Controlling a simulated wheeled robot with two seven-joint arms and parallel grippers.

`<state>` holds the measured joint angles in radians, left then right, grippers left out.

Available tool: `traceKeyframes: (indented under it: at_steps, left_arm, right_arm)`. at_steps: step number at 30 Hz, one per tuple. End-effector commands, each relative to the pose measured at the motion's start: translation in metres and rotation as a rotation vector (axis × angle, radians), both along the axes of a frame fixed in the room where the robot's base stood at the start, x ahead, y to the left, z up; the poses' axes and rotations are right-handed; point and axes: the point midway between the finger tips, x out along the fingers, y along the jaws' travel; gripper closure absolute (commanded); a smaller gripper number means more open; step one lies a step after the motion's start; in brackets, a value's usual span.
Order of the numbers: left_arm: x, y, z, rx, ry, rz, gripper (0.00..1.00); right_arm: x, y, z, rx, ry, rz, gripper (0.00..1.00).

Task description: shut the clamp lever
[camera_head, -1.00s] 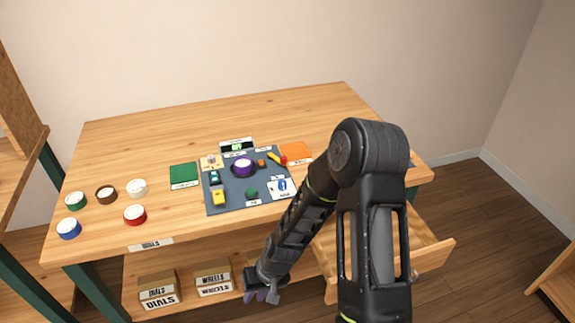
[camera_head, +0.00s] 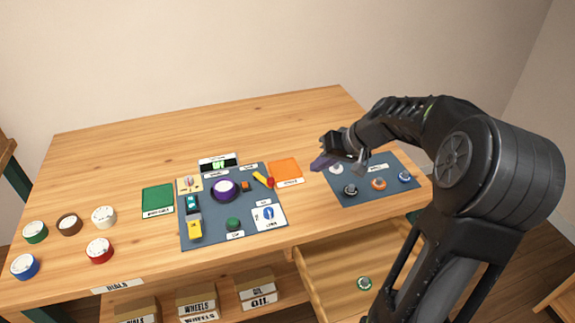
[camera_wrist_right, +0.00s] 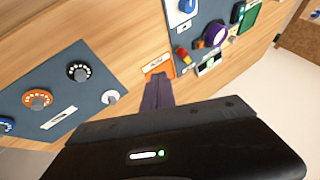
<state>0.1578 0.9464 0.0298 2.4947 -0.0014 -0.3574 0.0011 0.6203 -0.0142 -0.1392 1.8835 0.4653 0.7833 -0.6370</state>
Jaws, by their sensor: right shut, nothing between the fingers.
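A yellow lever with a red knob (camera_head: 263,180) sits at the upper right of the grey work mat (camera_head: 205,240), beside the purple dial (camera_head: 225,190). It lies at a slant, its red end toward the right. The lever also shows in the right wrist view (camera_wrist_right: 183,56), past the orange pad. My right gripper (camera_head: 320,163) is shut and empty, above the table to the right of the orange pad and apart from the lever. Its purple fingers (camera_wrist_right: 157,92) show in the right wrist view. My left gripper is not in view.
The orange pad (camera_head: 285,170) lies between the lever and my right gripper. A second grey mat (camera_head: 350,199) with several knobs lies at the right. Loose dials, such as a red one (camera_head: 99,250), stand at the left. An open drawer (camera_head: 325,285) juts out below. The table's back is clear.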

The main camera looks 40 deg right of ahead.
Motion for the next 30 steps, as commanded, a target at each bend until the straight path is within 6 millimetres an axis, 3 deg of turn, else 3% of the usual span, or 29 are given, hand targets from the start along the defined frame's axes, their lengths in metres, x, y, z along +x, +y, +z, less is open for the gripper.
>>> traceKeyframes:
  at_steps: [17, 30]
  left_arm:
    - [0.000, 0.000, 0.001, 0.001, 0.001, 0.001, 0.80]
    - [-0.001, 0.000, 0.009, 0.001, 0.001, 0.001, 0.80]
  right_arm:
    - [0.006, 0.002, -0.008, 0.003, 0.003, 0.001, 1.00]
    - [0.049, 0.016, -0.070, 0.004, 0.005, 0.001, 1.00]
